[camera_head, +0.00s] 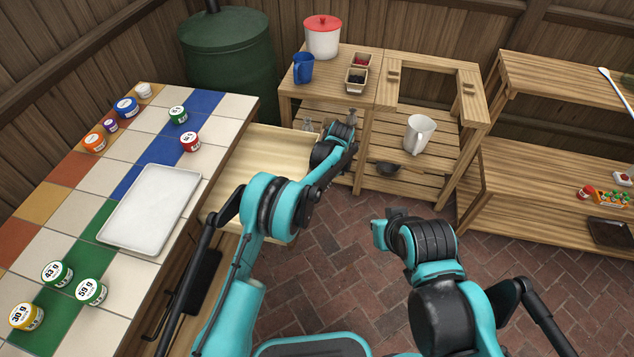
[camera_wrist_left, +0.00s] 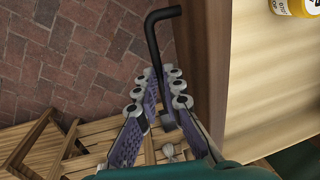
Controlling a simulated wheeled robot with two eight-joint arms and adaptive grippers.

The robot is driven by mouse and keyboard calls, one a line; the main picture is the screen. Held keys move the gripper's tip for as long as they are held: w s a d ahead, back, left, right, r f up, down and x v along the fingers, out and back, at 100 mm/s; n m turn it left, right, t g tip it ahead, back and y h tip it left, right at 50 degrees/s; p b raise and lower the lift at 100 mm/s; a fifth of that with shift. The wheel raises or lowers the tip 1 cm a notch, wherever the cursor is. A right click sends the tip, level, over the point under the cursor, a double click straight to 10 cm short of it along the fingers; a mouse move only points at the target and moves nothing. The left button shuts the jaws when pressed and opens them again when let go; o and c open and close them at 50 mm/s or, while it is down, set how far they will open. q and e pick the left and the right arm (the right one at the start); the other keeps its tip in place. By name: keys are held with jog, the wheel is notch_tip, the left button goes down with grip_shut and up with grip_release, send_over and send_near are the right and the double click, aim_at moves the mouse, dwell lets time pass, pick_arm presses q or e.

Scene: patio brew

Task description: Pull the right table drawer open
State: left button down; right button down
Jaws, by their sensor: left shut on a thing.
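The table's right drawer (camera_head: 262,150) is a pale wooden box standing well out from the tiled table (camera_head: 225,104), open at the top. In the left wrist view its front panel (camera_wrist_left: 207,50) carries a black bar handle (camera_wrist_left: 153,42). My left gripper (camera_wrist_left: 158,90) is shut on this handle, its fingers on either side of the bar. In the head view my left arm reaches across the drawer's near side, and its wrist hides the handle and fingers. A jar with a yellow label (camera_wrist_left: 295,5) is partly seen in the drawer. My right arm is folded, its gripper fingers not visible.
A white tray (camera_head: 150,208) and several labelled jars stand on the tiled table. A green barrel (camera_head: 228,60) stands behind. Wooden shelving with a blue mug (camera_head: 303,68) and a white pitcher (camera_head: 419,134) is beyond the drawer. Brick floor (camera_head: 345,270) is free between table and shelves.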

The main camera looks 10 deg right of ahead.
dwell(0.3)
pick_arm(q)
jog(key=c, duration=1.9)
grip_release()
jog(key=shift+f, duration=0.1)
notch_tip(320, 180, up, 12)
jog(key=d, duration=0.2)
jog(key=shift+s, duration=0.35)
jog(key=shift+d+f, duration=0.1)
